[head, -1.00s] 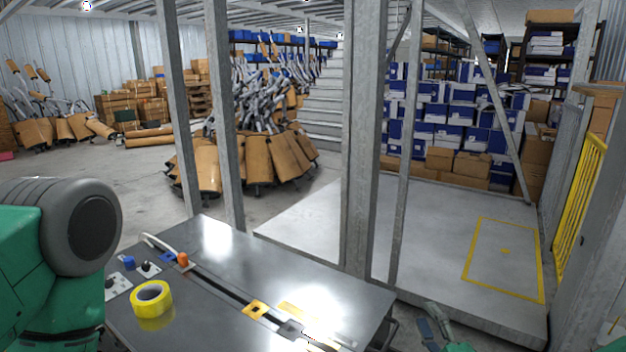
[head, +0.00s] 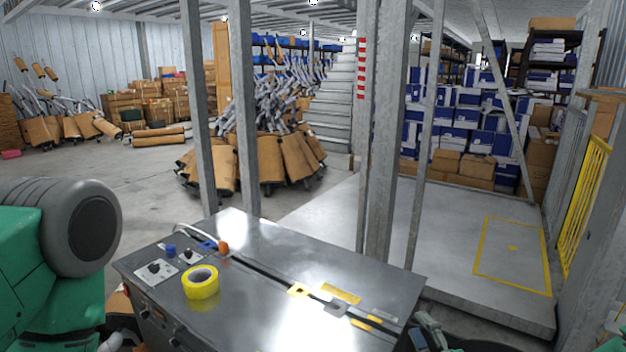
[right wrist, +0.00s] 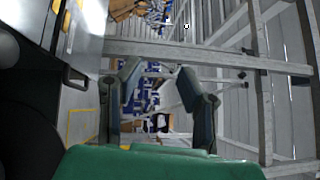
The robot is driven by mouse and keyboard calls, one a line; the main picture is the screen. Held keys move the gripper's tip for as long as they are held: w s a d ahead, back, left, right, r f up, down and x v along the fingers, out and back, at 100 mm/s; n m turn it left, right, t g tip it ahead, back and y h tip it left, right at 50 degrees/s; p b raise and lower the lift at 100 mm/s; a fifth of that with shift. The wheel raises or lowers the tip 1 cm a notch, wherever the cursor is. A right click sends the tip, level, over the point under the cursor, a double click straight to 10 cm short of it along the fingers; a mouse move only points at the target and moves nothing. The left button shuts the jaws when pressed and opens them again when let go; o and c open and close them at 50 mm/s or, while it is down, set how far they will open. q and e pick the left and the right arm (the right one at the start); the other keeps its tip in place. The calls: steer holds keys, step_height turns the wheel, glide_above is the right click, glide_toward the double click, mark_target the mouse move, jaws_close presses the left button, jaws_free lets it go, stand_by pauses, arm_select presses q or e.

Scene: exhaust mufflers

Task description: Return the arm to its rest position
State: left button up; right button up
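My right gripper (head: 425,332) shows at the bottom edge of the head view, beside the right end of the metal table, partly cut off. In the right wrist view, its two dark fingers (right wrist: 163,92) stand well apart with nothing between them. My left arm, green with a grey joint (head: 75,232), fills the lower left of the head view. I cannot make out the left gripper.
The metal table (head: 270,265) is close in front, with a yellow tape roll (head: 201,284) and knobs on it. Grey posts (head: 384,150) rise behind it. A yellow gate (head: 585,200) stands right. Mufflers (head: 275,165) and blue-white boxes (head: 465,120) are farther back.

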steer(key=s+a+f+n+g+y+b, duration=0.1)
steer(key=s+a+f+n+g+b, duration=0.3)
steer(key=s+f, duration=0.5)
steer(key=s+a+f+n+g+y+b, duration=0.15)
steer(key=s+a+f+n+g, duration=0.4)
steer(key=f, duration=0.55)
steer(key=s+d+f+n+g+h+b, duration=0.3)
steer(key=s+d+f+g, duration=0.1)
steer(key=s+d, duration=0.4)
steer(key=s+d+f+n+g+h+b, duration=0.2)
steer(key=s+d+f+n+g+h, duration=0.1)
steer(key=s+d, duration=0.5)
steer(key=s+f+n+g, duration=0.1)
steer(key=s, duration=0.2)
steer(key=shift+d+f+h+b, duration=0.25)
steer(key=shift+d+h+b, duration=0.1)
steer(key=shift+b, duration=0.05)
